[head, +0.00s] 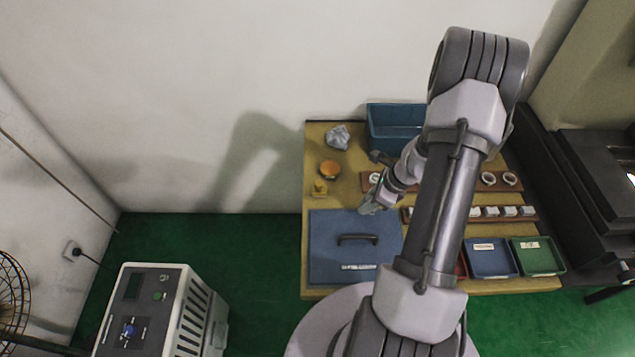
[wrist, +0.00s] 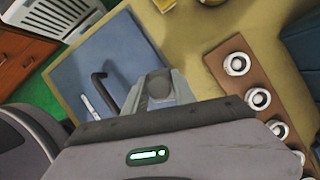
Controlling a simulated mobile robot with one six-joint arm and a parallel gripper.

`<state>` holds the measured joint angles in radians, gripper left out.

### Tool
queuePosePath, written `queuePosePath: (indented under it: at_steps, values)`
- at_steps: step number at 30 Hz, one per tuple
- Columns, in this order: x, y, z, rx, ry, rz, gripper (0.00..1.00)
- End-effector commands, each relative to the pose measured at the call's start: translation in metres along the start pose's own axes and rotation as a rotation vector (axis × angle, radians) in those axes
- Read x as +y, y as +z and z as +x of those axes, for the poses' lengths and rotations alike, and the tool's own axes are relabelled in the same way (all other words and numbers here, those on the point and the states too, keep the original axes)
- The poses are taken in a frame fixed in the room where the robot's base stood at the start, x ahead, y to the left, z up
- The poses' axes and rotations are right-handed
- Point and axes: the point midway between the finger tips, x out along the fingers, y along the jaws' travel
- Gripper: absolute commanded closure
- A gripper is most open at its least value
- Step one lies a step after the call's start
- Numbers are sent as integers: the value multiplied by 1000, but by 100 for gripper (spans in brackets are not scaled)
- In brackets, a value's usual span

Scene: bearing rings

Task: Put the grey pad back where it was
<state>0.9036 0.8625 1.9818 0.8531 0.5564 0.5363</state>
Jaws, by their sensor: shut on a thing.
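My gripper (head: 369,207) is above the table, over the back right corner of the blue panel with a black handle (head: 328,222). In the wrist view my gripper (wrist: 157,92) is shut on a small grey rounded thing (wrist: 158,84), which looks like the grey pad. The fingers hide its sides, and its underside does not show. The blue panel (wrist: 130,50) lies beyond the fingers, to the left. A brown board (wrist: 225,48) with several white rings, one of them here (wrist: 237,64), is to the right.
A crumpled grey cloth (head: 338,137), an orange round thing (head: 330,168) and a yellow block (head: 319,188) are at the back left. A blue bin (head: 395,126) stands behind. Blue (head: 490,259) and green (head: 538,257) trays are at the front right. My arm hides part of the table.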

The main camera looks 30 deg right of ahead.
Motion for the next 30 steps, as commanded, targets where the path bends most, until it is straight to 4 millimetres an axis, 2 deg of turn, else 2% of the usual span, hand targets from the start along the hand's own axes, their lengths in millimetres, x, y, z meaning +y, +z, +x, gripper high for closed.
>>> queuePosePath:
  at_steps: [9,12,16,22,30]
  values:
    - [-85,58,39,-1,-2,-8,100]
    - [-105,71,47,-1,-1,-6,100]
    - [-115,79,53,0,1,-3,100]
    - [-115,66,84,0,2,-2,100]
    - [-115,66,83,0,1,-3,100]
